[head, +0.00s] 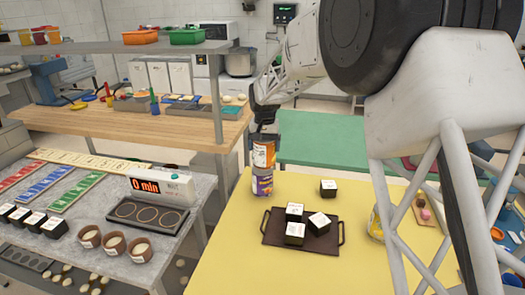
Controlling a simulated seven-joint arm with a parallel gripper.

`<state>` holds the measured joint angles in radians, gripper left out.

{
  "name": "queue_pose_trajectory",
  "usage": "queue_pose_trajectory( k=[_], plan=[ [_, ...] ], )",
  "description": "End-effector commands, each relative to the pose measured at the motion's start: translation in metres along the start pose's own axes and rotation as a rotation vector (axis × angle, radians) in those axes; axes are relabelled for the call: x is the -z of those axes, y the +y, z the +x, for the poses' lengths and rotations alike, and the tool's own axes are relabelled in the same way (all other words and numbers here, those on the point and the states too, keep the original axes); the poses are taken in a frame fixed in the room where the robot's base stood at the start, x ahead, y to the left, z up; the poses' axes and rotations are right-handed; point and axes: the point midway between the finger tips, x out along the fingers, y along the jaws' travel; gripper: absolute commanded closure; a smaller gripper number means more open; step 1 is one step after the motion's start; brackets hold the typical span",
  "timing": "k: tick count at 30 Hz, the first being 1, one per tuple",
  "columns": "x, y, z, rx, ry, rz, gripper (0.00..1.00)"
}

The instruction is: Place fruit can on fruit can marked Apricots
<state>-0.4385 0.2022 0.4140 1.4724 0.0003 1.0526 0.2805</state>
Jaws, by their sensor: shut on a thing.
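An orange-labelled fruit can (263,154) is held upright in my gripper (265,134), which is shut on its upper part. Directly below it, a second can with a purple and white label (262,184) stands upright at the left edge of the yellow table (235,250). The held can lines up over the lower can, with little or no gap; I cannot tell whether they touch. The writing on both labels is too small to read, so I cannot tell which says Apricots.
A dark tray (275,239) with several black-and-white cubes lies right of the cans, with another cube (328,188) behind it. A yellowish can (376,224) is partly hidden by my arm. A grey counter (190,215) with a timer (160,187) stands left.

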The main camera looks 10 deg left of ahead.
Motion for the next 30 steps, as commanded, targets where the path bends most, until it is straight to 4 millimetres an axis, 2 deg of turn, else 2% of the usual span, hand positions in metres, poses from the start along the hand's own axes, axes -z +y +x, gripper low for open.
queue_pose_trajectory(
  k=[3,9,23,30],
  plan=[
    [0.014,-0.004,0.001,0.000,0.001,0.000,0.64],
    [0.028,-0.008,0.002,0.000,0.001,0.000,0.64],
    [0.031,-0.009,0.003,0.000,0.001,0.000,0.64],
    [0.030,-0.008,0.020,0.000,0.000,0.000,0.64]
  ],
)
